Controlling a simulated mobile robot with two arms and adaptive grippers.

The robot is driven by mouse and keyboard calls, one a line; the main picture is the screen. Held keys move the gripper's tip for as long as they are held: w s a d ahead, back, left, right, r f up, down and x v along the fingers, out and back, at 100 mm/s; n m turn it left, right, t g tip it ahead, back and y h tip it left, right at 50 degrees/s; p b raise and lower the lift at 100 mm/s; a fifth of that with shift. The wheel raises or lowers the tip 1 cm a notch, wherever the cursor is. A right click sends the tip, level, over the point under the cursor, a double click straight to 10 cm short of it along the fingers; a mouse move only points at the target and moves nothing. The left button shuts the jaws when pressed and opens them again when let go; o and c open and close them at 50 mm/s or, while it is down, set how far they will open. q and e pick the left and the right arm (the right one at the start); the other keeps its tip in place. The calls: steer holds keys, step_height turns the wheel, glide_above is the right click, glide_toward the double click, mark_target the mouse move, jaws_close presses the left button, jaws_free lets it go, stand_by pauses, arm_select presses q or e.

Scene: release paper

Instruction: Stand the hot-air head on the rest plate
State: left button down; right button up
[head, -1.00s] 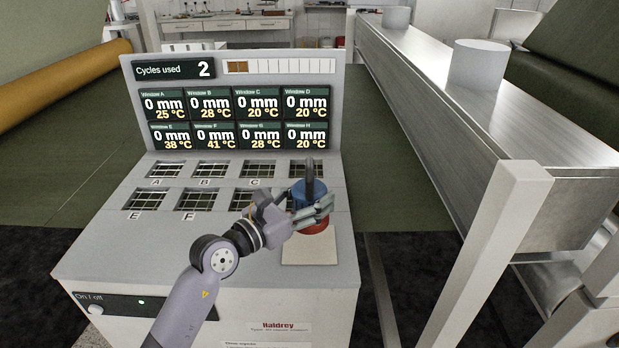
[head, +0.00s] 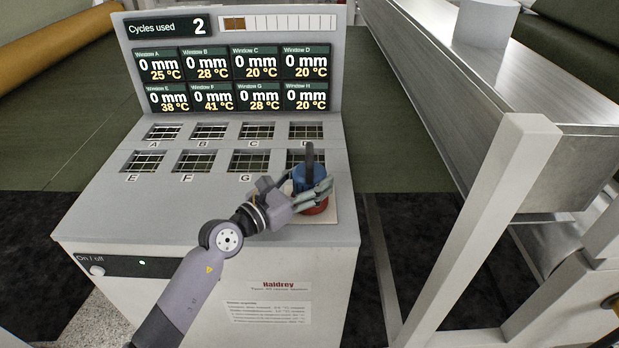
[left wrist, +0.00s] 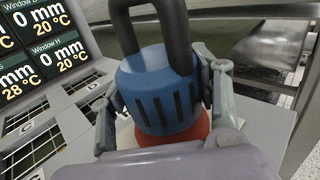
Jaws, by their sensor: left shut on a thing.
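The hot-air head has a blue slotted body (head: 303,181), a dark loop handle on top and a red base (head: 316,209). It is upright, over the pale rest plate (head: 328,219) at the front right of the machine top. I cannot tell whether its base touches the plate. My left gripper (head: 322,192) is shut around the blue body from the left side. In the left wrist view the blue body (left wrist: 160,92) sits between the two fingers. The red base shows below it, partly hidden by the gripper. My right gripper is not in view.
The machine top (head: 150,220) has several lettered grid windows behind and left of the head. A display panel (head: 235,65) stands at the back, reading 2 cycles used. A metal beam (head: 430,70) with a white post (head: 490,220) runs along the right.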

arm_select(q)
steer(key=c, duration=0.6)
jaws_free()
steer(key=shift+o, duration=0.2)
steer(key=b+v, duration=0.1)
steer(key=v, duration=1)
steer(key=shift+s+a+r, duration=0.15)
steer(key=shift+s+a, duration=0.2)
steer(key=shift+s, duration=0.05)
